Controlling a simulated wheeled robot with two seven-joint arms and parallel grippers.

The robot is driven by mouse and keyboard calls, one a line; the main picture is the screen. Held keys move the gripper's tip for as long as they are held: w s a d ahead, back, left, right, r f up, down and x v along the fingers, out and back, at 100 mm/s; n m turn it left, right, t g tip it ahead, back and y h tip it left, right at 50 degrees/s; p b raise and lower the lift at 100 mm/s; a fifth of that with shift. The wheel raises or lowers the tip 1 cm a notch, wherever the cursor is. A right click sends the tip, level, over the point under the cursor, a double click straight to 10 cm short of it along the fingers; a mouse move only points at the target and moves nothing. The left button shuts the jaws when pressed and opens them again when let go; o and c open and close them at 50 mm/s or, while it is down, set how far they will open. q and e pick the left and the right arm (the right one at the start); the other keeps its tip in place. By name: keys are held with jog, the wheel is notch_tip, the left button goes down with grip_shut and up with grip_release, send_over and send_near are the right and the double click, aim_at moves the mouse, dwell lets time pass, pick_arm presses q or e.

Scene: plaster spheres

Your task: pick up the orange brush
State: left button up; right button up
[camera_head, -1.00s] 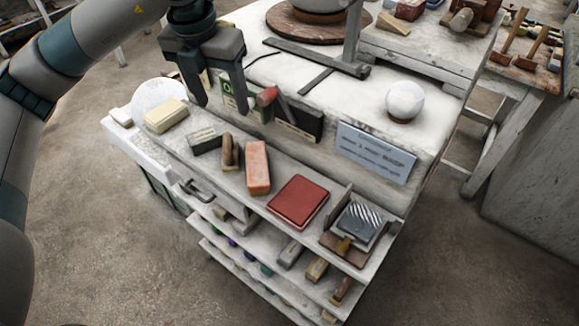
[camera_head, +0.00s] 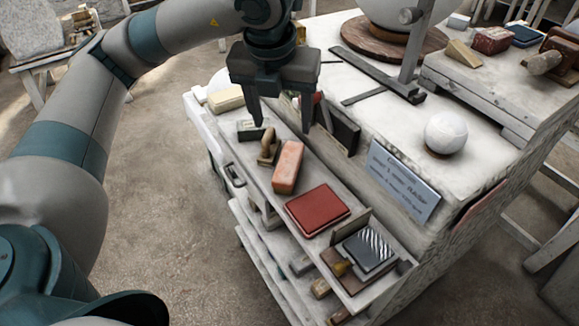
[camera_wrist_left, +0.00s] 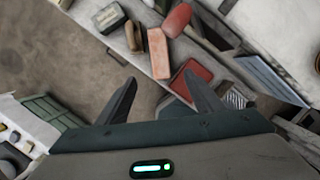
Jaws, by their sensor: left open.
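The orange brush (camera_head: 287,167) looks like an orange-pink block lying on the top shelf of the white unit, between a wooden-handled tool and a dark red flat box. No bristles show. It also shows in the left wrist view (camera_wrist_left: 159,53), just beyond the fingertips. My left gripper (camera_head: 281,126) is open and empty, pointing down above the shelf, a little behind the brush in the head view. In the left wrist view my left gripper (camera_wrist_left: 160,77) has its two fingers spread apart, with nothing between them. My right gripper is not in view.
The wooden-handled tool (camera_head: 268,147) stands close left of the brush. The dark red box (camera_head: 317,210) lies to its right. A blue-grey sign (camera_head: 402,180) and a white sphere (camera_head: 446,132) are further right. A pale yellow block (camera_head: 225,98) is at the shelf's left end.

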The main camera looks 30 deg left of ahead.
pick_arm(q)
jog(key=f, duration=0.1)
jog(key=p, duration=0.1)
send_over(289, 164)
jog(key=s, duration=0.2)
notch_tip(289, 164, down, 9)
jog(key=shift+w+d+f, duration=0.1)
jog(key=shift+d+f, duration=0.05)
jog(key=shift+f, duration=0.05)
jog(key=shift+w+f, duration=0.2)
jog(key=shift+f, duration=0.4)
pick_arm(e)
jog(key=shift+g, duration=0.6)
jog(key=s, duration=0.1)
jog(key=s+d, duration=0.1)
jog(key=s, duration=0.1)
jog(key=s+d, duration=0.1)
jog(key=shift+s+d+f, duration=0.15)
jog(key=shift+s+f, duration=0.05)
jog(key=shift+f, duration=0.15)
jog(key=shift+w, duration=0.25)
